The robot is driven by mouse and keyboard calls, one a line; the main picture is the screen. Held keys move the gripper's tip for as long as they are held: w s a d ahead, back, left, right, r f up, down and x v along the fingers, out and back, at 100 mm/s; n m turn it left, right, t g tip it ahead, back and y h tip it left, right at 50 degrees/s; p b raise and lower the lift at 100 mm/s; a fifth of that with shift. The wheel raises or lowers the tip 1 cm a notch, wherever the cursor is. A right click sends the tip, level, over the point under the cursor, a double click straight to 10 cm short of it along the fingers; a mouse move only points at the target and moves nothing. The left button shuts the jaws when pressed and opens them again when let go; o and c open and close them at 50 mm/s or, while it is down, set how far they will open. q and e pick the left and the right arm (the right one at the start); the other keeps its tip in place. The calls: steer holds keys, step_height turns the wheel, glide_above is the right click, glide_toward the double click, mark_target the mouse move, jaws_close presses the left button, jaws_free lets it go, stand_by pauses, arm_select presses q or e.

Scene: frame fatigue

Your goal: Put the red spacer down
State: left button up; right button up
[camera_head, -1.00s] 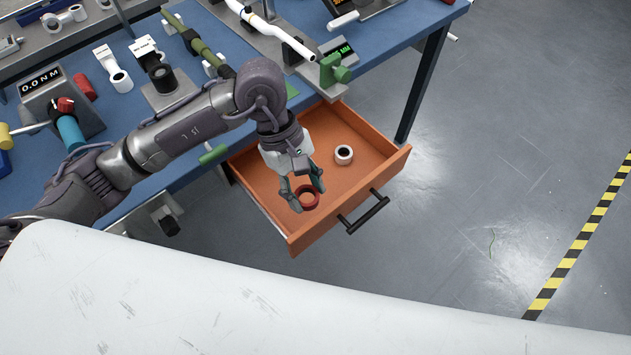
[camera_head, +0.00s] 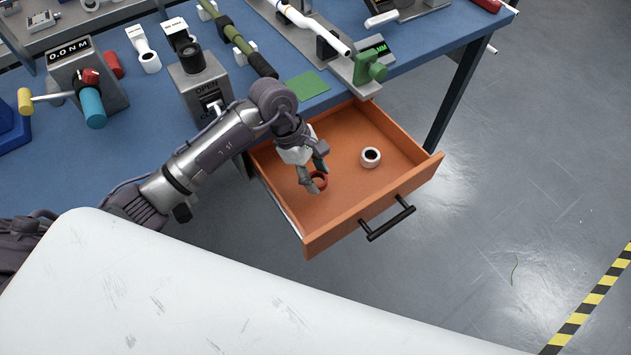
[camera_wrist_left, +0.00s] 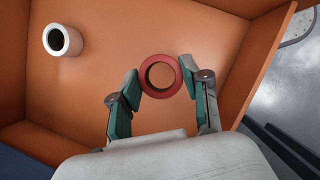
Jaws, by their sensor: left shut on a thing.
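The red spacer (camera_head: 320,181) is a ring held between the fingertips of my left gripper (camera_head: 317,179), inside the outline of the open orange drawer (camera_head: 345,205). The left wrist view shows the red spacer (camera_wrist_left: 145,78) with a dark green finger pad against each side, its hole facing the camera. The drawer floor (camera_wrist_left: 110,45) is behind it. I cannot tell whether the spacer touches the floor or hangs just above it. My right gripper is not in view.
A white spacer (camera_head: 371,157) stands in the drawer to the right of my left gripper. The drawer walls and black handle (camera_head: 388,219) bound the space. Bare drawer floor lies around the white spacer.

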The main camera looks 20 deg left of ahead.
arm_select(q)
steer(key=shift+w+f, duration=0.1)
steer(key=shift+f, duration=1.95)
steer(key=shift+f, duration=0.1)
steer(key=o, duration=1.3)
steer(key=v, duration=1.2)
